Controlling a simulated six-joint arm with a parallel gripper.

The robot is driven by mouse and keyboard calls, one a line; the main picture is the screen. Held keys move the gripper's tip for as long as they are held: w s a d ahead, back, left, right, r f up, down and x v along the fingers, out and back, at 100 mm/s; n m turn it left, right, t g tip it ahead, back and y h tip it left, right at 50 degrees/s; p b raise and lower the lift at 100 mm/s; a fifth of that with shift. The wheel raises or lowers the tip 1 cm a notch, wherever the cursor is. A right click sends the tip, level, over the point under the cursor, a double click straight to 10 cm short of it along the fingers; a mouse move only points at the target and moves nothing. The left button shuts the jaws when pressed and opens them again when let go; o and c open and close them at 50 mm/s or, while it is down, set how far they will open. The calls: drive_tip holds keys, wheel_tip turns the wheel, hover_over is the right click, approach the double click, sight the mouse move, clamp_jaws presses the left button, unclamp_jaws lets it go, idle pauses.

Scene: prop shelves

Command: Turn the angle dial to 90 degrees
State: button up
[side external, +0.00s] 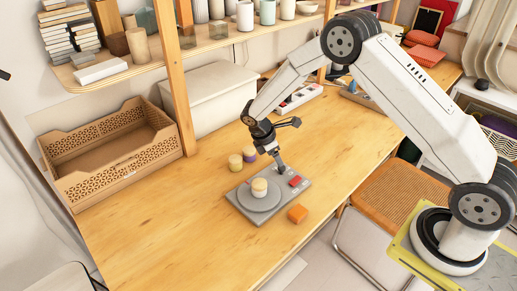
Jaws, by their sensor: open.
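The angle dial looks to be the round grey disc (258,204) on a flat grey base plate (262,219) on the wooden table. A small yellow and white cylindrical piece (259,189) stands on the disc. A red patch (295,181) shows at the plate's right end. Degree marks are too small to read, so the dial's angle cannot be told. My gripper (282,169) is open and points down over the far right part of the plate, right of the yellow and white piece and apart from it. Whether its tips touch the plate is unclear.
An orange block (297,214) lies right of the plate. A yellow cylinder (235,162) and a purple and yellow one (249,154) stand behind it. A wooden crate (88,182) and a white box (208,98) stand farther back. The table's left front is clear.

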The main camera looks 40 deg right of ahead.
sight(282, 170)
drive_tip(key=shift+x, duration=2.8)
clamp_jaws()
